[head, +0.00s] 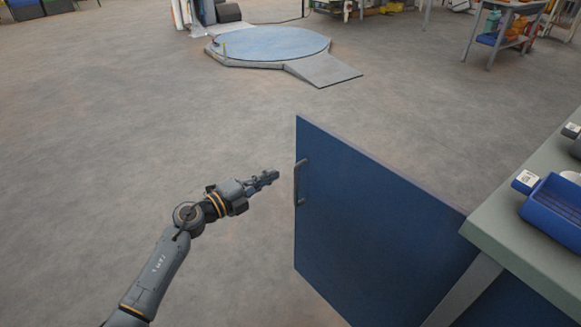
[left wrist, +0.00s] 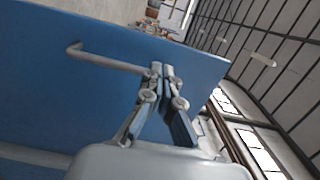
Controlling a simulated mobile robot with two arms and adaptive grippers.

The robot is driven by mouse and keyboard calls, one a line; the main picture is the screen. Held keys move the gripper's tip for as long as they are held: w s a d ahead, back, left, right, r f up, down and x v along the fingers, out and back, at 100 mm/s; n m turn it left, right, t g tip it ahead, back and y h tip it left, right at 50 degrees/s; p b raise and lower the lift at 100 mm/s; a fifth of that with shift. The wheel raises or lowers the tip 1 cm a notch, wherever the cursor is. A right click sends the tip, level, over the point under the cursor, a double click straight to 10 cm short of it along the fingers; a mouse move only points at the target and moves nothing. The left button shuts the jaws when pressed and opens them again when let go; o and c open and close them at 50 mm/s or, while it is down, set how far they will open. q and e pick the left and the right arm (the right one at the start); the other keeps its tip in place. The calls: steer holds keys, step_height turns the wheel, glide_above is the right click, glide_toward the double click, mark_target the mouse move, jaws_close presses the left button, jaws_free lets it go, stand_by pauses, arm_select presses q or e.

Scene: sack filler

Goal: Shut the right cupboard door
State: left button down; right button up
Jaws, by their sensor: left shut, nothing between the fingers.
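A blue cupboard door (head: 375,230) stands open on the right of the head view, swung out from the cupboard under the grey-green worktop (head: 520,245). A grey bar handle (head: 298,182) sits near its free edge. My left gripper (head: 274,176) is shut and empty, just left of the handle in the head view. In the left wrist view the blue door (left wrist: 60,90) fills the left, with its handle (left wrist: 105,60) beside the closed fingers (left wrist: 162,72). I cannot tell whether the fingers touch the door. My right gripper is not in view.
A blue bin (head: 555,212) stands on the worktop at the right. A round blue platform (head: 268,44) with a ramp (head: 325,71) lies on the floor far ahead. A small table (head: 505,30) stands at the back right. The floor left of the door is clear.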

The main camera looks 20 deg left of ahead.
mark_target(299, 160)
arm_select(q)
steer(key=b+x, duration=0.1)
steer(key=x, duration=0.4)
steer(key=shift+w+d, duration=0.15)
steer(key=shift+w, duration=0.15)
steer(key=shift+w+d, duration=0.3)
steer(key=shift+w, duration=0.2)
steer(key=shift+w+d, duration=0.2)
steer(key=shift+w, duration=0.05)
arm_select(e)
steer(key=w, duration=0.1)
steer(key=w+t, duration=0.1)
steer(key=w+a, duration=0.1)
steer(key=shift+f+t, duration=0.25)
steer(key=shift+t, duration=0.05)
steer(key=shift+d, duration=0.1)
